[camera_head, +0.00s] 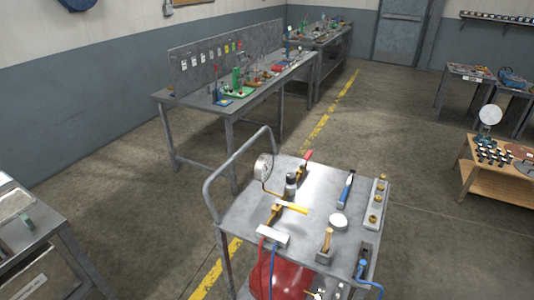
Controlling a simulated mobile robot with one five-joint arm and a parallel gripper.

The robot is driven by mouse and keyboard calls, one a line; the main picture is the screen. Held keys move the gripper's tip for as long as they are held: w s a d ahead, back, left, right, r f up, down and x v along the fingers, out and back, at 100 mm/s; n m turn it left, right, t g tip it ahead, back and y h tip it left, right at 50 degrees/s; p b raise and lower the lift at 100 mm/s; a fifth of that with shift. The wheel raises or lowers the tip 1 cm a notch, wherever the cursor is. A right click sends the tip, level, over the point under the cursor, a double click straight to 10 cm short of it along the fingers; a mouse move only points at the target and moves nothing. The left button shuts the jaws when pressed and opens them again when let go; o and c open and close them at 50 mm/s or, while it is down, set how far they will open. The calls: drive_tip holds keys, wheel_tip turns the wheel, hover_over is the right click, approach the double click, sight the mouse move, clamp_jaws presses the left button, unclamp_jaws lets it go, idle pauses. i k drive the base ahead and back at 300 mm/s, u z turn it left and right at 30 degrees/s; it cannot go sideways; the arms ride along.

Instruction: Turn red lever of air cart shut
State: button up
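The air cart (245,218) stands in the near middle of the view, a grey metal cart with a push handle at its left and a red tank (283,281) below. A small red lever (308,156) shows near the far edge of its top, slanting up and to the right from a brass-coloured piece. A yellow lever (292,207) lies nearer, by another brass piece. A round gauge (262,169) stands at the left of the top. The red lever is too small to tell its valve setting. My gripper is not in view.
A blue-handled tool (346,188), brass fittings on a plate (376,203) and a white disc (338,222) crowd the cart top. Red and blue hoses hang at its front. Grey workbenches (262,98) stand behind, a wooden table (465,175) right. Floor right of the cart is clear.

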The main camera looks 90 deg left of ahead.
sight(306, 158)
drive_tip(key=k, duration=1.75)
drive_tip(key=u, duration=2.05)
drive_tip(key=i, duration=1)
